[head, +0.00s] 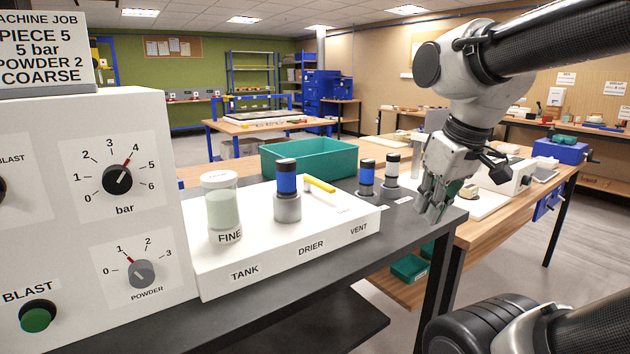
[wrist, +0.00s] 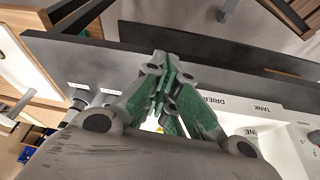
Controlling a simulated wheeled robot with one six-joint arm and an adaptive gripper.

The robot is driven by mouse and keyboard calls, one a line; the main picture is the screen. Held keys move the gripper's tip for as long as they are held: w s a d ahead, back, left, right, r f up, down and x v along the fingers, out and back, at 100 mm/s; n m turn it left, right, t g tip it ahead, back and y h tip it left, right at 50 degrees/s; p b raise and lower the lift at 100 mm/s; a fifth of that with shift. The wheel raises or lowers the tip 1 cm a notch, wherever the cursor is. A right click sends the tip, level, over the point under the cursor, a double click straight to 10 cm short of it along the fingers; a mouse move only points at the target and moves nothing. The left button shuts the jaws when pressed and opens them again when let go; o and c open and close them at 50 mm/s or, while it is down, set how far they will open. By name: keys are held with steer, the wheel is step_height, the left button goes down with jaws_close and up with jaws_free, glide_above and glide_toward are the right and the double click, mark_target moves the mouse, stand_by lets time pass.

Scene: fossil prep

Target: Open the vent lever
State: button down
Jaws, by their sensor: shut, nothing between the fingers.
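The vent lever (head: 320,185) has a yellow handle and lies on top of the white box (head: 270,262), behind the VENT label on its front face. The handle slants from upper left to lower right. My gripper (head: 432,212) is to the right of the lever and apart from it, above the right end of the dark bench, fingers pointing down. It is shut and empty. In the wrist view the shut fingers (wrist: 168,65) cover much of the box, and only a small yellow patch shows between them, too little to tell how the lever stands.
A clear FINE jar (head: 222,205) and a blue-banded cylinder (head: 287,190) stand on the box, left of the lever. Two more cylinders (head: 366,178) (head: 392,170) stand on the bench between box and gripper. A green tray (head: 310,160) is behind. A control panel (head: 110,200) is left.

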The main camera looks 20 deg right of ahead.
steer(key=w+a+r+n+g+y, duration=0.1)
steer(key=w+a+r+n, duration=0.1)
steer(key=w+n, duration=0.4)
steer(key=w+a+r+n+g+y, duration=0.1)
steer(key=w+a+n, duration=0.4)
steer(key=w, duration=0.5)
steer(key=w+a+r+n+g+y, duration=0.1)
steer(key=w+a+r+n+g, duration=0.2)
steer(key=w+n, duration=0.5)
steer(key=shift+w+a+r+n, duration=0.3)
steer(key=shift+w+a+r, duration=0.1)
steer(key=shift+r, duration=0.3)
steer(key=x, duration=1)
